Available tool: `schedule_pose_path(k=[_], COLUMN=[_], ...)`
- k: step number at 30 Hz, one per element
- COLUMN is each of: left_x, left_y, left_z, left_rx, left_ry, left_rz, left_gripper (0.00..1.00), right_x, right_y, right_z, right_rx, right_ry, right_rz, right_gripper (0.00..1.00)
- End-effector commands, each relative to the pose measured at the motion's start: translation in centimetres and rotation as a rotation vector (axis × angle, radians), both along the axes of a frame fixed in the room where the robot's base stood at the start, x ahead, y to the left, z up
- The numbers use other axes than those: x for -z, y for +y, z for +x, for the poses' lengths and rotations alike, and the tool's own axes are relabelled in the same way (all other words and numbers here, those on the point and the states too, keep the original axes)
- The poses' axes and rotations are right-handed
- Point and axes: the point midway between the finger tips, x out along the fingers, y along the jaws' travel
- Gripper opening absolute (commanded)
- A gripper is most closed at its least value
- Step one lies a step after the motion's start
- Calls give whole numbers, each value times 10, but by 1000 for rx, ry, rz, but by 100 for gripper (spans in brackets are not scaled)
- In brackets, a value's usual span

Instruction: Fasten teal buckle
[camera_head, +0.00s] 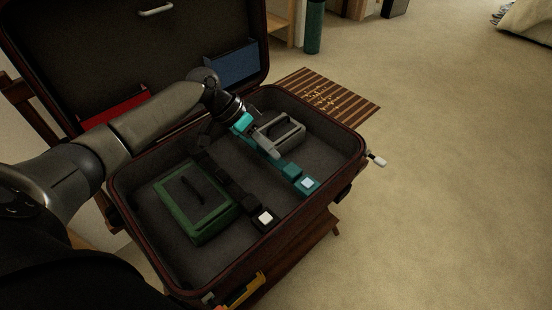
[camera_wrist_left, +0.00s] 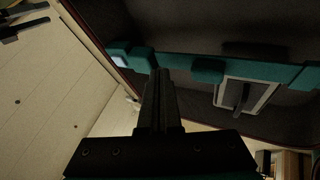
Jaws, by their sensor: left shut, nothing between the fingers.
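The teal strap (camera_head: 276,157) runs across the inside of the open suitcase. At its near end is a teal buckle piece (camera_head: 307,184) with a pale square; it also shows in the left wrist view (camera_wrist_left: 122,57). A separate teal block (camera_head: 290,171) sits close beside it on the strap; the left wrist view shows a teal block (camera_wrist_left: 208,71) too. I cannot tell whether the buckle parts are joined. My left gripper (camera_head: 274,151) is shut and empty, just above the strap; its fingers (camera_wrist_left: 160,76) point toward the strap in the wrist view. My right gripper is out of view.
A grey case (camera_head: 292,138) lies right of my gripper. A green case (camera_head: 188,212) lies at the left, beside a dark strap with a white-square buckle (camera_head: 265,217). The suitcase rim (camera_head: 349,163) surrounds them; the raised lid (camera_head: 110,50) stands behind.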

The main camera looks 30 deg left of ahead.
Motion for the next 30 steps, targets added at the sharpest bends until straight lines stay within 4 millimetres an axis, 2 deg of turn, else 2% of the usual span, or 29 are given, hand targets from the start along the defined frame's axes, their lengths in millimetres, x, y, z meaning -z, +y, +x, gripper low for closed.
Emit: schedule_pose_path(k=[6,14,26,30], left_x=[16,20,19,18], left_y=[-10,-15,-16,-20], left_z=[4,5,4,3], left_rx=[0,1,1,0], left_ry=[0,1,1,2], left_rz=[0,0,0,-1], left_gripper=[0,0,0,0], right_x=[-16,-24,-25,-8], right_y=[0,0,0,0], right_z=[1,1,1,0], right_rx=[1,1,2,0], right_ry=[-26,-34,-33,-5], right_rz=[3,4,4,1], right_gripper=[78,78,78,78])
